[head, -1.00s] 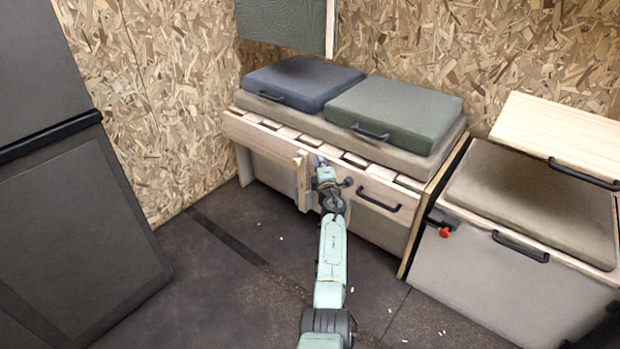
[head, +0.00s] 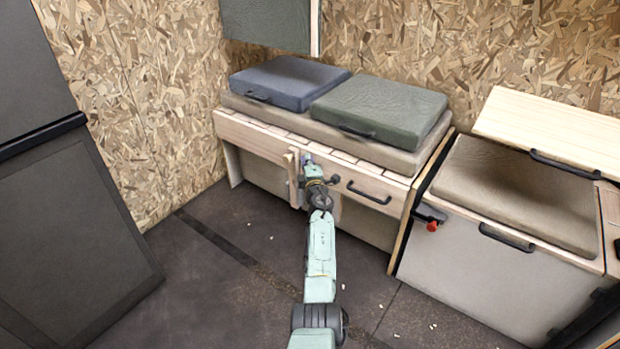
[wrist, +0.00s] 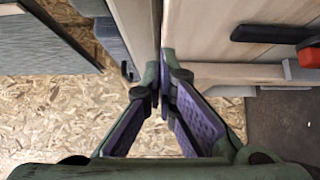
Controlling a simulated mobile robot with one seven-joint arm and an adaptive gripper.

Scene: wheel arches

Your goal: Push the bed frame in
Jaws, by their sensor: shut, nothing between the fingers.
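The bed frame (head: 250,137) is a pale wooden front rail with slats behind it, at the front of the bench below the cushions. Only a narrow strip of slats shows between rail and cushion base, so it stands slightly out. An upright wooden post (head: 293,180) is at its middle, and a black handle (head: 369,192) is on its right part. My gripper (head: 308,158) is at the rail just right of the post. In the wrist view, my gripper (wrist: 160,88) has its fingertips together and empty, close against pale wood; exact contact cannot be told.
A blue cushion (head: 290,82) and a green cushion (head: 378,107) lie on the beige base. A grey box (head: 485,245) with a red-knobbed latch stands to the right. A dark panel (head: 80,230) is at left. The floor (head: 225,250) in front is mostly clear.

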